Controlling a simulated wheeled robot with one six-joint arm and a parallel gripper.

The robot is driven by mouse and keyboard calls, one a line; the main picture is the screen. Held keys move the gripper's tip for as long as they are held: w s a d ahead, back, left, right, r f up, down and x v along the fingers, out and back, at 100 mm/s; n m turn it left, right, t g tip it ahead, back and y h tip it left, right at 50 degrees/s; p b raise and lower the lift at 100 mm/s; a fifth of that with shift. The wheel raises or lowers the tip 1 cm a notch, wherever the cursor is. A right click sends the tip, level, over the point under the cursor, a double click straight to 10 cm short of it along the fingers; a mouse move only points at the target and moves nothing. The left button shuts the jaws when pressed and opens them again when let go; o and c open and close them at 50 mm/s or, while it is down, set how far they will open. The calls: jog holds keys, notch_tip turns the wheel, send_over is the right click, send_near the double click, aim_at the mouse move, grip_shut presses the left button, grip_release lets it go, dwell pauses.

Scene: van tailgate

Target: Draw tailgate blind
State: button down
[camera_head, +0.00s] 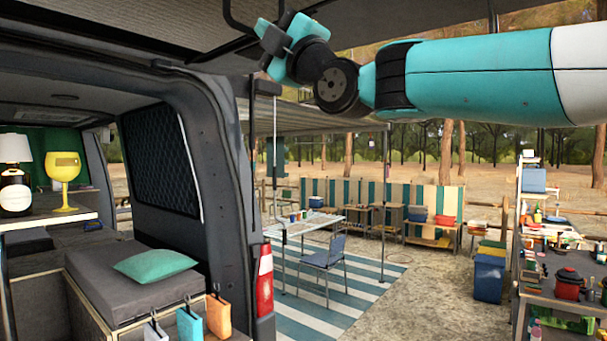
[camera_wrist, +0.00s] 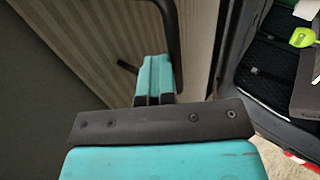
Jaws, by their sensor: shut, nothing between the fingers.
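The raised tailgate (camera_head: 130,22) spans the top left of the head view, its dark ribbed underside overhead. A black bent bar (camera_head: 228,18), which looks like a handle, hangs at its edge. It also shows in the wrist view (camera_wrist: 175,45), curving down just right of the fingers. My gripper (camera_head: 266,30) is up beside this bar, with its teal fingers shut and empty in the wrist view (camera_wrist: 155,78). I cannot tell whether they touch the bar. A pale striped surface (camera_wrist: 85,30) lies beyond the fingers; I cannot tell if it is the blind.
The van's rear pillar (camera_head: 215,150) stands below my gripper. Inside are a grey bench (camera_head: 90,270) with a green cushion (camera_head: 155,265) and a shelf with a lamp (camera_head: 15,185) and a yellow goblet (camera_head: 63,168). Outside are a white table (camera_head: 310,224) and a chair (camera_head: 325,258).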

jog(key=shift+w+a+f+p, duration=0.1)
jog(key=shift+w+a+p, duration=0.6)
jog(key=shift+w+a, duration=0.35)
jog(key=shift+w+a+f+p, duration=0.1)
jog(key=shift+w+a+p, duration=0.6)
jog(key=shift+a, duration=0.5)
jog(key=shift+a, duration=0.1)
notch_tip(320, 180, down, 6)
jog(key=s+d+b, duration=0.1)
jog(key=b, duration=0.9)
jog(key=shift+d, duration=0.4)
jog(key=shift+s+r, duration=0.1)
jog(key=shift+r, duration=0.05)
